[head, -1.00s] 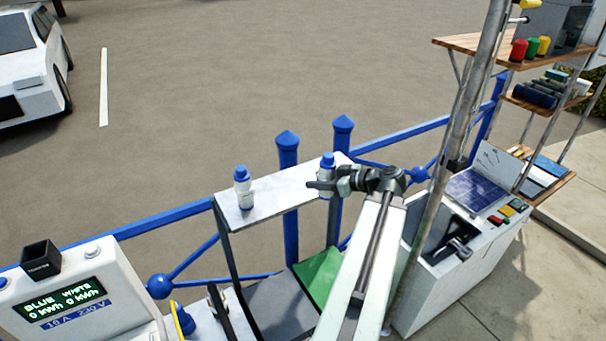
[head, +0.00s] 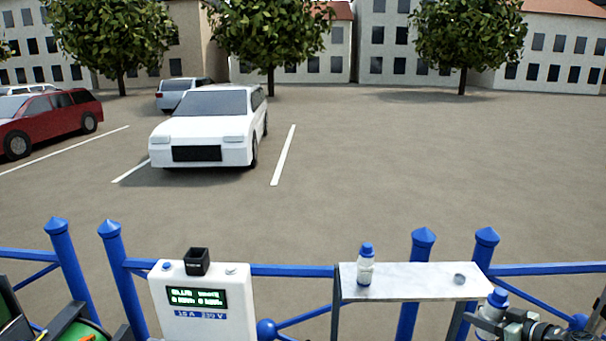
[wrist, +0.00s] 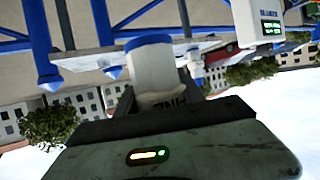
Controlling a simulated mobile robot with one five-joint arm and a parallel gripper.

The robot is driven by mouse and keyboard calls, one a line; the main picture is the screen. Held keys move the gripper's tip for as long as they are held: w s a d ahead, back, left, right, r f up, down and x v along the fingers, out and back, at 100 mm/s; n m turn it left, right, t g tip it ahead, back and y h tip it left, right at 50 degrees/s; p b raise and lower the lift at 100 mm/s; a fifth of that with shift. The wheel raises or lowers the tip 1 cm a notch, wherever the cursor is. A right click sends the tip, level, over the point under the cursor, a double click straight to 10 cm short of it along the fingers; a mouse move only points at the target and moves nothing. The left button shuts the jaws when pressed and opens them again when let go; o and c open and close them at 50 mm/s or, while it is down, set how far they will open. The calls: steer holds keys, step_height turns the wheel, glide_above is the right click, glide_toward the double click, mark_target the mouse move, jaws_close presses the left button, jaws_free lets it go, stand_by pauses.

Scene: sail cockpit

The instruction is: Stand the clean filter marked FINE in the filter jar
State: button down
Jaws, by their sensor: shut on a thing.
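My gripper (head: 489,323) is shut on a white cylindrical filter with a blue cap (head: 498,297), at the lower right of the head view, in front of the shelf's right end. In the wrist view the picture is upside down; the white filter (wrist: 153,72) stands out from the dark jaws (wrist: 160,112), with lettering that looks like part of FINE. I cannot make out the filter jar.
A small grey round thing (head: 459,279) is on the shelf's right part. A white power post (head: 202,325) with a green display and a small black open box (head: 197,261) stands left of the shelf. Blue railing (head: 290,270) with pointed posts runs behind; parked cars are beyond.

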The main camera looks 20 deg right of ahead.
step_height(320, 180, down, 16)
steer(key=b, duration=1.5)
steer(key=shift+w+a, duration=0.15)
steer(key=shift+w, duration=0.2)
